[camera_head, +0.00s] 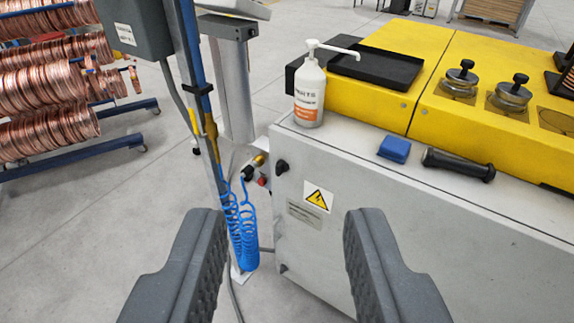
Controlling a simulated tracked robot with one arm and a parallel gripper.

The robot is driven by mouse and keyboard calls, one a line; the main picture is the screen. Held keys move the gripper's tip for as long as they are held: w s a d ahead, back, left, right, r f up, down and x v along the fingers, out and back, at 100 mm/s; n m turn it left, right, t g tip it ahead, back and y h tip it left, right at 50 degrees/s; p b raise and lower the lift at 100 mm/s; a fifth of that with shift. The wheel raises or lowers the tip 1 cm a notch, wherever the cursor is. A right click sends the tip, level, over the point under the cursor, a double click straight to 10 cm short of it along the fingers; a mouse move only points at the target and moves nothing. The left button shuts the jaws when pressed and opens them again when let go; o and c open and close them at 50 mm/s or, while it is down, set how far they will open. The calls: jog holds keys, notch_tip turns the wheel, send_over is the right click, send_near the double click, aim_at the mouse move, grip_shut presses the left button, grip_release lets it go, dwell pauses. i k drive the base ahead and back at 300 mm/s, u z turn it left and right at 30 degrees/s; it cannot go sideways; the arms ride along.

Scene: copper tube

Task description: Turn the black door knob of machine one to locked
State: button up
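The machine has a grey cabinet (330,243) with a yellow upper part (395,45) and stands in the middle and right of the view. A small black knob (281,167) sits near the upper left edge of the cabinet's front panel, left of a yellow warning sign (318,197). Its exact turn position is too small to tell. A smaller dark fitting (283,268) shows lower on the same edge. My gripper (284,216) is open and empty, with its two dark fingers wide apart. In the picture the knob lies above the gap between the fingers, and nothing touches it.
A blue post (190,60) with a coiled blue hose (243,235) stands left of the cabinet. Copper coils (45,90) hang at far left; floor below is clear.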

aim_at(282, 166)
jog(key=i, duration=0.85)
jog(key=u, duration=0.1)
